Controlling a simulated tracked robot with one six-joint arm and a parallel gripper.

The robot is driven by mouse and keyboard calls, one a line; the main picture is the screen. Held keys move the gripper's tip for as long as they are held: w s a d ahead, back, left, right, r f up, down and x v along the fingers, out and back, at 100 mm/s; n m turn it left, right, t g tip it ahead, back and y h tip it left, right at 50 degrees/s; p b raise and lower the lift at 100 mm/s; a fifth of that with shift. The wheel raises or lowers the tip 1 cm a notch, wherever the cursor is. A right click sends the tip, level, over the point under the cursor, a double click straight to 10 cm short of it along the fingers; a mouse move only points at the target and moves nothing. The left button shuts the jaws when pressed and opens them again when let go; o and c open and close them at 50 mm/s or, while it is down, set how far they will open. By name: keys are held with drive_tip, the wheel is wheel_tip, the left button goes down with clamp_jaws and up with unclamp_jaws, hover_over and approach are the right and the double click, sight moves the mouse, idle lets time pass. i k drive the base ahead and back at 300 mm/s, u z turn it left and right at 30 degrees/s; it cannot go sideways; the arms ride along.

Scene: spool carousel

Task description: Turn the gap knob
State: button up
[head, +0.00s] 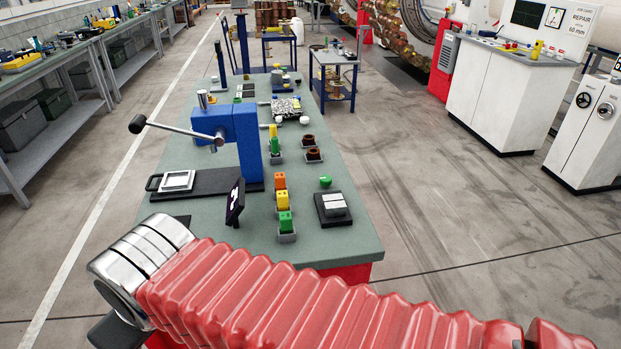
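I cannot read a label that tells which one is the gap knob. My arm, in a red ribbed sleeve, crosses the bottom of the head view and ends in a silver joint at the lower left. My gripper's fingers are not visible. The arm is well apart from both knobs.
A green-topped workbench (345,240) with a blue press (240,130) and several small coloured parts stands ahead. The white console (500,90) stands at the upper right. Open concrete floor (450,190) lies between bench and cabinets. Grey shelving lines the left.

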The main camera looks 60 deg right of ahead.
sight(325, 180)
drive_tip(key=u, duration=0.1)
drive_tip(key=k, duration=1.8)
drive_tip(key=z, duration=1.05)
drive_tip(key=i, duration=1)
drive_tip(key=z, duration=0.05)
